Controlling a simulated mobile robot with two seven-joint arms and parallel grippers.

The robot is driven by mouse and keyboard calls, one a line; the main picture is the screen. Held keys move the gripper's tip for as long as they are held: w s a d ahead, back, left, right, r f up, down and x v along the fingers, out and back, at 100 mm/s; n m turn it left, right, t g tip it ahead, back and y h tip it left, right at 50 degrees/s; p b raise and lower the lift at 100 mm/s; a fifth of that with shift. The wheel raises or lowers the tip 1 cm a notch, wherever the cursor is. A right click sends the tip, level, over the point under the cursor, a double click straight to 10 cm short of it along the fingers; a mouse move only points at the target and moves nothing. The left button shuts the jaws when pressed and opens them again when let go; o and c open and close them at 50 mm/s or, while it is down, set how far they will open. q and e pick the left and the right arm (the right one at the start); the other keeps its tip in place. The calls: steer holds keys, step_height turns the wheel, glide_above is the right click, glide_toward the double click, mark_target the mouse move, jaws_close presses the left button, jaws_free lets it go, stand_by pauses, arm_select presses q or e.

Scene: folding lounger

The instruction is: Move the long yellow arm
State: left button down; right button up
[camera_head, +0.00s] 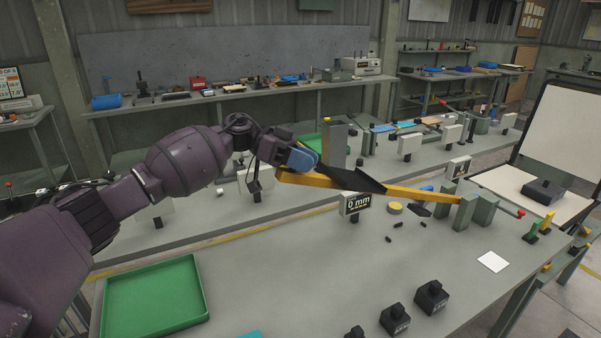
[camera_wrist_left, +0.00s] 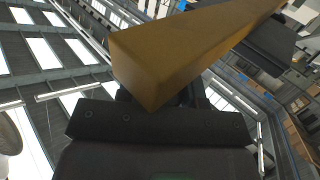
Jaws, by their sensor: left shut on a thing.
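The long yellow arm (camera_head: 405,193) reaches from my left gripper, near the middle of the head view, rightward to grey blocks (camera_head: 476,211) on the near table. A dark flat piece (camera_head: 352,180) lies across its middle part. My left gripper (camera_head: 283,168) is shut on the left end of the yellow arm, above the table. In the left wrist view the yellow arm (camera_wrist_left: 190,45) runs close across the gripper (camera_wrist_left: 155,105) toward the upper right. The fingertips are mostly hidden. My right gripper is not in view.
A sign reading 0 mm (camera_head: 354,203) stands just below the yellow arm. A green tray (camera_head: 203,288) is at the front left, and black weights (camera_head: 431,297) stand at the front. A yellow disc (camera_head: 395,208) lies near the sign. The table's middle front is clear.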

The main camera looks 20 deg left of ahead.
arm_select(q)
steer(key=c, duration=0.8)
jaws_free()
steer(key=shift+a, duration=0.25)
steer(key=b+v, duration=0.1)
steer(key=v, duration=0.9)
steer(key=shift+a+r, duration=0.1)
steer(key=shift+r, duration=0.05)
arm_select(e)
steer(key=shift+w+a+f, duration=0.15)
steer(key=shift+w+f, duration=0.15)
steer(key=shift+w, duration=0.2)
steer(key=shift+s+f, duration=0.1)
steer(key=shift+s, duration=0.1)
